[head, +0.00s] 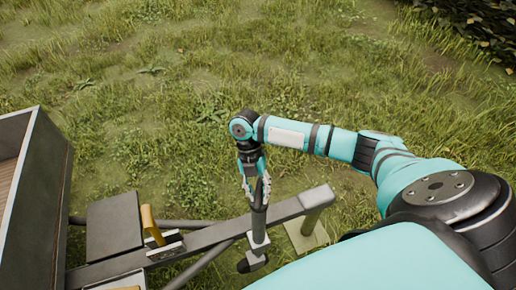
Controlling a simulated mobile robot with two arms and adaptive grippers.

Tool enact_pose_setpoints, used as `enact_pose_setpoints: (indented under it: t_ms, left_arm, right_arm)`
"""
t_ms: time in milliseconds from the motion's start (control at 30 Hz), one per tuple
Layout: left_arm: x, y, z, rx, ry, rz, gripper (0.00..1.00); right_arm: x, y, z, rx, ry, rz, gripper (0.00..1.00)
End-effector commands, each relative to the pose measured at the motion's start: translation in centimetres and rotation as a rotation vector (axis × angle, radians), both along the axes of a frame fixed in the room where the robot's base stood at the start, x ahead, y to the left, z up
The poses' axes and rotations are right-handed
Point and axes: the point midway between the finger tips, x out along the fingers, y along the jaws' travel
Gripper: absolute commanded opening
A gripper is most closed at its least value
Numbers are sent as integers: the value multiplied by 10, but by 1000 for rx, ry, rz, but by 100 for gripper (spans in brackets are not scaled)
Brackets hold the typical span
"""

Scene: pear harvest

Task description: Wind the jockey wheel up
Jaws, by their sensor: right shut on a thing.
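The jockey wheel (259,243) stands by the trailer's grey drawbar (215,233), near its front end. A grey upright tube shows, with a dark rounded part, perhaps the wheel, at its lower end. My right gripper (257,190) points down over the top of this tube, with its fingers shut on the jockey wheel's top part. The fingers hide most of what they hold, so I cannot tell how the crank handle is turned. My left gripper is not in view.
The drawbar's front end (318,196) rests over a short post on a pale pad (304,238). A yellow lever (151,225) and a dark flat box (114,223) sit on the frame. The trailer body (45,190) stands at left. Open grass lies beyond.

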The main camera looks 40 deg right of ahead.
Motion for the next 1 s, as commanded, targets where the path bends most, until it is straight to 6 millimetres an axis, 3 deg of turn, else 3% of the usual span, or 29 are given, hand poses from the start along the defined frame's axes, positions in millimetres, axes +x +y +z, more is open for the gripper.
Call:
enact_pose_setpoints:
  t_ms: [1000]
  left_arm:
    - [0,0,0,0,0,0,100]
  right_arm:
    - [0,-5,1,-14,5,305,0]
